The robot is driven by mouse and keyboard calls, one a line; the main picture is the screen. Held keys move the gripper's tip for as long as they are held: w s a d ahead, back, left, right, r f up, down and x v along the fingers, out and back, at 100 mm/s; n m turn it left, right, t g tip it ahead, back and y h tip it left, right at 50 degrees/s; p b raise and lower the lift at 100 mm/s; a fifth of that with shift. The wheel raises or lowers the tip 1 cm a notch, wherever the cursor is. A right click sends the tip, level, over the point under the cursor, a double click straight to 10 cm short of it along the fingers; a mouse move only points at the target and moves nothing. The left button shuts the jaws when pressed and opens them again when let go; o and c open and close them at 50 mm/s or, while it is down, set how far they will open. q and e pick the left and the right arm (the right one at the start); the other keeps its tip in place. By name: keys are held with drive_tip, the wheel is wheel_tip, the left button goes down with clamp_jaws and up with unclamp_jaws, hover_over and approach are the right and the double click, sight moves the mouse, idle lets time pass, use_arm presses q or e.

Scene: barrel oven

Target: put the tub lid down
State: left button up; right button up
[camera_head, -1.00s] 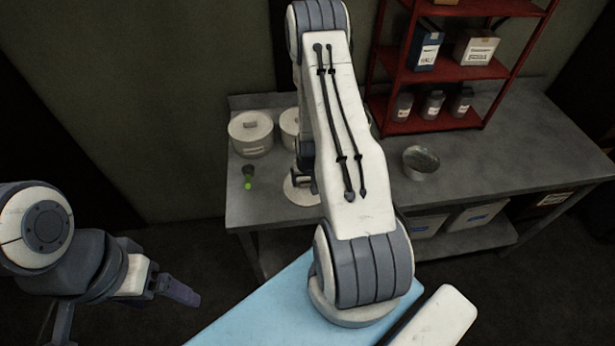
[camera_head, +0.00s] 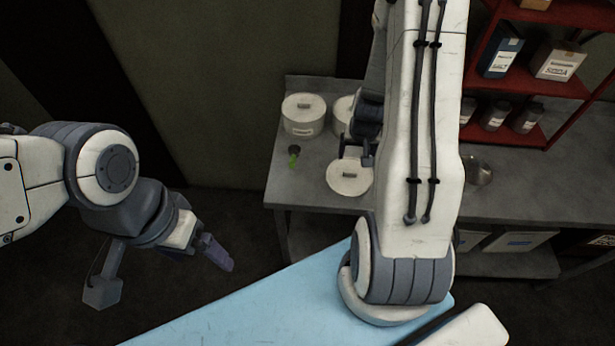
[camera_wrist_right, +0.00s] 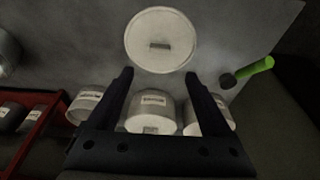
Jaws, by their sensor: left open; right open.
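The tub lid (camera_head: 349,178) is a round, off-white disc with a small handle bar. It lies flat on the grey bench near the front edge, and shows whole in the right wrist view (camera_wrist_right: 160,22). My right gripper (camera_head: 357,150) is open and empty, just behind and above the lid in the head view. In the right wrist view its two fingers (camera_wrist_right: 160,74) point toward the lid with clear space between, apart from it. My left gripper (camera_head: 218,254) is open and empty, off to the left, away from the bench.
Off-white tubs (camera_head: 303,118) stand at the back left of the bench (camera_head: 312,190). A green-handled tool (camera_head: 294,157) lies left of the lid. A metal bowl (camera_head: 479,171) is to the right, partly hidden by my right arm. A red shelf (camera_head: 560,85) stands behind.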

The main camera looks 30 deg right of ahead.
drive_tip(key=a+r+n+y, duration=0.1)
drive_tip(key=a+r+n, duration=0.3)
drive_tip(key=a, duration=0.6)
drive_tip(key=a+r+n+y, duration=0.1)
drive_tip(key=a+r+n, duration=0.1)
drive_tip(key=a+r, duration=0.6)
drive_tip(key=s+a+r+n+g, duration=0.1)
drive_tip(key=s+a+r+n, duration=0.2)
drive_tip(key=s+a, duration=0.4)
drive_tip(key=s+a+r+n+g, duration=0.1)
drive_tip(key=s+a+r+n, duration=0.2)
drive_tip(key=s+a, duration=0.4)
drive_tip(key=s+n, duration=0.1)
drive_tip(key=s, duration=0.3)
drive_tip(key=shift+r+n+g+y, duration=0.3)
drive_tip(key=shift+y, duration=0.1)
drive_tip(key=shift+s, duration=0.1)
